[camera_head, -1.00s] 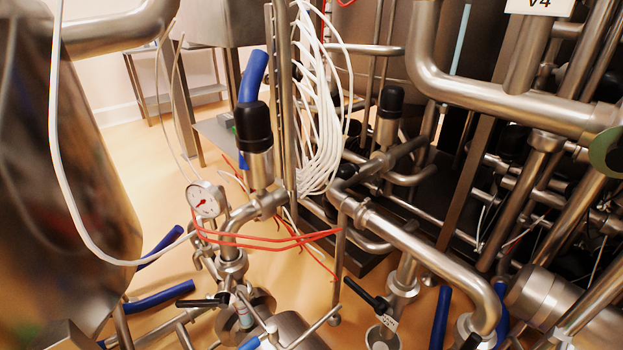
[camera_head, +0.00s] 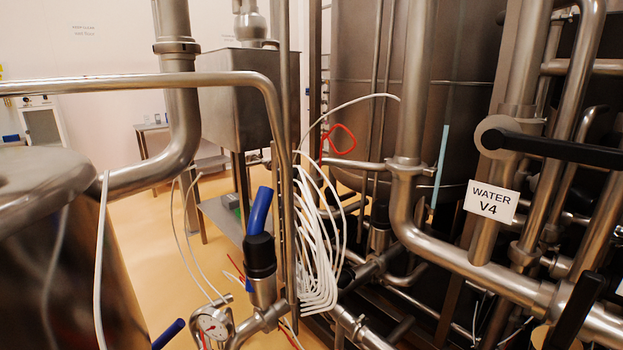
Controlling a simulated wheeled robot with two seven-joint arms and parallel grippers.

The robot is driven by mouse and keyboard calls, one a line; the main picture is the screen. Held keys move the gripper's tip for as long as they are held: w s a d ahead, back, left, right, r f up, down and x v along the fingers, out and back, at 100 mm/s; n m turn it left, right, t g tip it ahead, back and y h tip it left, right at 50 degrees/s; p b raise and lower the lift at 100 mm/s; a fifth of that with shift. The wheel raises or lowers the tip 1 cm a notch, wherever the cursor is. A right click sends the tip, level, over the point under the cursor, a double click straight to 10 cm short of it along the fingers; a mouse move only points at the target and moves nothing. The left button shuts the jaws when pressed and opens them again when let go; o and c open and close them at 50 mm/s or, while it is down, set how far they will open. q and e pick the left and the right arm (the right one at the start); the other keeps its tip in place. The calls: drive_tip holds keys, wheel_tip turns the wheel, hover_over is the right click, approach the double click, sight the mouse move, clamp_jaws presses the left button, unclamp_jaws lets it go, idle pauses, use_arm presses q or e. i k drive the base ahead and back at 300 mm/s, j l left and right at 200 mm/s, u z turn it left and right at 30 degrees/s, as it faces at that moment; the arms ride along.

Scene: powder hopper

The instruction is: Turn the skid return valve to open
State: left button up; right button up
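No part of either gripper shows. A valve with a long black lever (camera_head: 565,148) and a round pale hub sits on the steel pipework at the upper right. A white tag (camera_head: 491,201) reading "WATER V4" hangs just below it. A second black lever (camera_head: 577,312) shows at the lower right, partly cut off by the frame edge. I cannot tell which valve is the skid return valve; no label with that name is readable. A black-capped steel fitting (camera_head: 260,257) stands at the lower middle, with a pressure gauge (camera_head: 212,323) below it.
A large steel tank (camera_head: 370,110) stands behind the dense pipes. A steel vessel (camera_head: 65,250) fills the lower left. White hoses (camera_head: 318,265) hang in a bundle at the middle. Open floor (camera_head: 170,262) shows between the vessel and the pipework.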

sight(589, 286)
drive_tip(key=z, duration=1.4)
